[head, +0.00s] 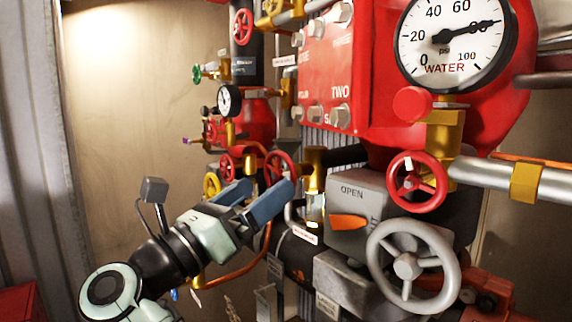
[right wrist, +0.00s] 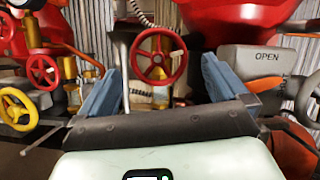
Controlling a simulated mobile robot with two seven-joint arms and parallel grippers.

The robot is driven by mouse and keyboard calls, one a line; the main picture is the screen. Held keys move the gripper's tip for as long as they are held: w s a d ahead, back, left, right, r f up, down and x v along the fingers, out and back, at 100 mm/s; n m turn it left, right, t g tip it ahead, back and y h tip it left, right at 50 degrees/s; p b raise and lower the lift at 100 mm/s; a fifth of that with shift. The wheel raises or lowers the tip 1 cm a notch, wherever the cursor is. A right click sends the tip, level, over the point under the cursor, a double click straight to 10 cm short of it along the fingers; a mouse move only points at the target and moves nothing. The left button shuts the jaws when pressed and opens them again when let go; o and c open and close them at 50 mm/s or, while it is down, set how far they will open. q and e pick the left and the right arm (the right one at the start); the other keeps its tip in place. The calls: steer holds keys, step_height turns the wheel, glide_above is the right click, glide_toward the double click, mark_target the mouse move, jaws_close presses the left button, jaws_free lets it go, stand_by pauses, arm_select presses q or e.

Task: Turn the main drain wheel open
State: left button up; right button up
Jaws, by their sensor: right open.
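A small red handwheel (head: 280,168) on a brass valve is just beyond the fingertips of my right gripper (head: 268,184) in the head view. In the right wrist view this red wheel (right wrist: 159,58) faces me, centred between the two blue fingers of the gripper (right wrist: 161,68). The fingers are wide apart and empty, and no contact with the wheel shows. I cannot read a label that confirms it as the main drain wheel. My left gripper is not in view.
A large grey handwheel (head: 412,265) and a grey box marked OPEN (head: 355,205) stand to the right. Another red wheel (head: 417,181) is above the grey one. A yellow wheel (right wrist: 17,106) and a red wheel (right wrist: 43,72) are at left. Pipes crowd the area.

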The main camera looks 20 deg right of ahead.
mark_target(276, 178)
steer(key=p+x, duration=0.1)
steer(key=x, duration=0.5)
steer(key=shift+r, duration=0.1)
steer(key=shift+w+d, duration=0.3)
steer(key=shift+d, duration=0.1)
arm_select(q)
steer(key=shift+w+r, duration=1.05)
arm_select(e)
steer(key=c, duration=0.8)
